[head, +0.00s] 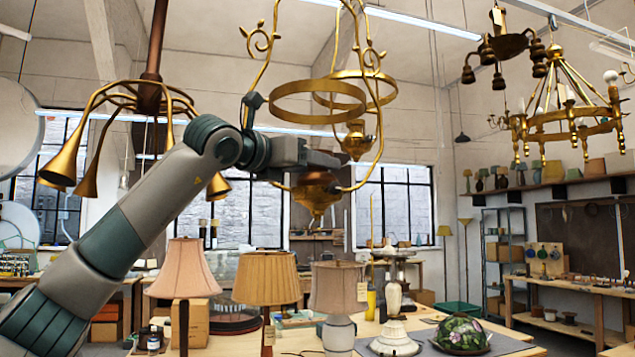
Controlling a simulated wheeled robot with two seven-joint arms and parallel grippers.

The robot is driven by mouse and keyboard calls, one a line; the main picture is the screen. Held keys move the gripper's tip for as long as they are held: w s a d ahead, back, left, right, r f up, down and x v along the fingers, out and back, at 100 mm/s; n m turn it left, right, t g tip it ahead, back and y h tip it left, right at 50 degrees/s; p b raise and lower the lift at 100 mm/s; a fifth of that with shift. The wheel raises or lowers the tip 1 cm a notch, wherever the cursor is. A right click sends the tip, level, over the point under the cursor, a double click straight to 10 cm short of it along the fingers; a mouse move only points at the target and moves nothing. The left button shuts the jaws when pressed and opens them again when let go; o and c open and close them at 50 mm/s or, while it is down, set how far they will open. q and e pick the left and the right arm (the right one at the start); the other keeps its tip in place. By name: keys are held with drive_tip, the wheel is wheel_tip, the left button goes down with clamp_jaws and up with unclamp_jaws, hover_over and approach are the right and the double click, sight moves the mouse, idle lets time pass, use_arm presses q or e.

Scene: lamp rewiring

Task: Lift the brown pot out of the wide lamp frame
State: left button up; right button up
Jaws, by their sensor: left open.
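The wide lamp frame is a hanging brass frame with curled arms and a broad ring (318,117) at its middle. The brown pot (316,198) sits low in it, a rounded brownish-gold bowl with a pointed bottom, between the frame's lower arms. My left gripper (328,160) reaches in from the left, below the ring and just above the pot. It is open, and from this side I cannot tell whether its fingers touch the pot. The gripper hides the pot's top. My right gripper is out of view.
A second brass frame (357,140) hangs just behind, overlapping the first. A brass lamp with horn-shaped arms (66,165) hangs at the left, behind my arm. Shaded table lamps (266,280) stand on the bench below. Chandeliers (570,120) hang at the right.

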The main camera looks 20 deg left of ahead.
use_arm(q)
drive_tip(key=c, duration=1)
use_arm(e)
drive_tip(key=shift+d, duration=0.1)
use_arm(q)
drive_tip(key=shift+r, duration=0.15)
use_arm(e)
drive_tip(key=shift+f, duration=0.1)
